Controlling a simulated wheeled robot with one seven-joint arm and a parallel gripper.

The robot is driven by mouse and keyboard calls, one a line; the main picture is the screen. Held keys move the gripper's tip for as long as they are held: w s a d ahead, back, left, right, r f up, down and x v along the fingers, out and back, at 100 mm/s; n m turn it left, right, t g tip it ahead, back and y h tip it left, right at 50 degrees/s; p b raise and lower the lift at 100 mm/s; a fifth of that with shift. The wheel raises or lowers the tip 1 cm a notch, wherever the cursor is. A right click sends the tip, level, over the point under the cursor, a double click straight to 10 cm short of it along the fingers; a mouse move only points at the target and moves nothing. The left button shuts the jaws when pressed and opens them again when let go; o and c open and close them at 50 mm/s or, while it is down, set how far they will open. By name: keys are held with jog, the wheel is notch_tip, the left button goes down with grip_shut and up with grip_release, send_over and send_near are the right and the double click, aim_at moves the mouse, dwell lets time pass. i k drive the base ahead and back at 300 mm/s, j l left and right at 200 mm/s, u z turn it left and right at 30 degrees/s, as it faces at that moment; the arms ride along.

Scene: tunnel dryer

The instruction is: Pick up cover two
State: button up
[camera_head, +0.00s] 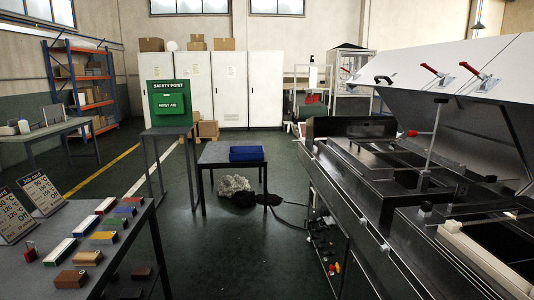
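The tunnel dryer (375,235) is a long dark machine along the right side. Its top holds several dark recessed sections with metal edges. A pale beam-like piece (482,260) lies along the near section. The large raised hood (455,75) slants up at the right, with red-handled clamps (470,68) on it, and a thin rod (433,135) stands beneath it. My gripper is not in view.
The left table (125,255) bears job cards (40,192) and several coloured blocks. The aisle floor (240,260) is open.

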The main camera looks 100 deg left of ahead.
aim_at(372, 168)
jog(key=u, duration=2.85)
jog(key=i+j+z, duration=0.1)
jog(key=i+j, duration=0.25)
jog(key=i, duration=0.15)
jog(key=i+j+z, duration=0.15)
jog(key=i+j, duration=0.2)
jog(key=i, duration=0.15)
jog(key=i+j+z, duration=0.1)
jog(key=i+j, duration=0.35)
jog(key=i+j+z, duration=0.1)
jog(key=i+j, duration=0.35)
jog(key=i+j+z, duration=0.1)
jog(key=i+j, duration=0.4)
jog(key=i+j+z, duration=0.15)
jog(key=i+j, duration=0.25)
jog(key=j, duration=0.15)
jog(key=i+j+z, duration=0.1)
jog(key=i+j, duration=0.3)
jog(key=j, duration=0.2)
